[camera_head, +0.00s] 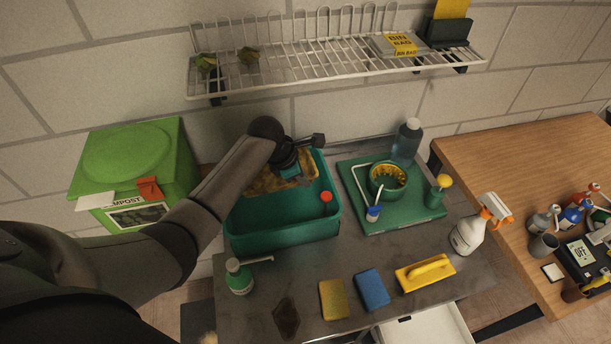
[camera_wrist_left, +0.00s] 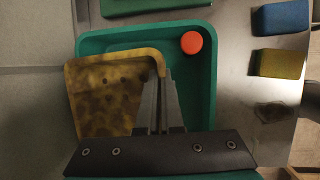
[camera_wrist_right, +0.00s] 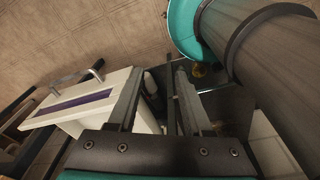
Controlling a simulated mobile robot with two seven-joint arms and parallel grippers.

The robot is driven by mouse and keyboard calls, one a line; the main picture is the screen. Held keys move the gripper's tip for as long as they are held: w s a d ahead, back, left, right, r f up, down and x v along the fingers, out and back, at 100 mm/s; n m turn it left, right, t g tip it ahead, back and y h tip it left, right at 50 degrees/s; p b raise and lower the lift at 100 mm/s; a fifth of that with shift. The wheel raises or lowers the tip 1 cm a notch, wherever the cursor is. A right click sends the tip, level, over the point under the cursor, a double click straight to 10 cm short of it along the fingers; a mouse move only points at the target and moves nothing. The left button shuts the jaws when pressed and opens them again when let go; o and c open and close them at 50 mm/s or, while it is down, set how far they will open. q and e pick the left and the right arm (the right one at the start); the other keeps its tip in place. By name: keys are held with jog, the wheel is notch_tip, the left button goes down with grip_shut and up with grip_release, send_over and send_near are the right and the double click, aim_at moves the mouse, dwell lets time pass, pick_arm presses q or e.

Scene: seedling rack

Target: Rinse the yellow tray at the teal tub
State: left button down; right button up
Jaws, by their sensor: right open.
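The yellow tray (camera_head: 262,185), mottled with brown dirt, is inside the teal tub (camera_head: 285,241) at its back part. It also shows in the left wrist view (camera_wrist_left: 105,95), tilted within the tub. My left gripper (camera_head: 296,173) reaches down over the tub. In the left wrist view its fingers (camera_wrist_left: 161,90) are close together, one on each side of the tray's right rim. A red round plug (camera_head: 326,196) lies at the tub's right side. My right gripper (camera_wrist_right: 157,80) is open and empty, and shows only in its own wrist view.
A green compost bin (camera_head: 150,160) stands left of the tub. A green mat (camera_head: 408,210) with a pot (camera_head: 388,190) is on its right. A soap bottle (camera_head: 239,277), sponges (camera_head: 334,299) and a yellow brush (camera_head: 426,273) line the front. A wire rack (camera_head: 300,67) hangs above.

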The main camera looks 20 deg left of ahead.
pick_arm(q)
jog(key=shift+w+f, duration=0.15)
jog(key=f+b, duration=0.4)
jog(key=f, duration=0.1)
jog(key=f+b, duration=0.9)
jog(key=b, duration=0.1)
jog(key=shift+s+f, duration=0.25)
jog(key=shift+f, duration=0.15)
pick_arm(e)
notch_tip(320, 180, down, 14)
jog(key=s, duration=0.2)
jog(key=shift+s+f, duration=0.2)
jog(key=shift+f, duration=0.05)
dwell(1.1)
pick_arm(q)
jog(key=shift+r+p, duration=7)
jog(key=shift+r, duration=0.15)
pick_arm(e)
notch_tip(320, 180, up, 14)
jog(key=shift+r, duration=0.2)
